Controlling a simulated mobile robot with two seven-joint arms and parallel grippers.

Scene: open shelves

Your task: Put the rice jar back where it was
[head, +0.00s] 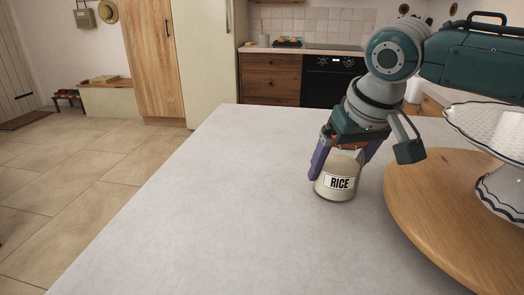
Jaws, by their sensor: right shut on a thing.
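The rice jar (338,193) is a squat pale jar with a white label reading RICE. It is upright at the grey-white countertop, left of the round wooden board. I cannot tell whether its base touches the counter or is slightly above it. My right gripper (342,170) comes down from above and is shut on the jar, with a purple finger on each side. The gripper hides the top of the jar. My left gripper is not in view.
The countertop (200,215) is clear to the left and front. A round wooden board (425,215) at the right holds a white stand (505,190) with a scalloped, dark-edged dish. An oven (335,88) and wooden drawers (270,78) stand behind.

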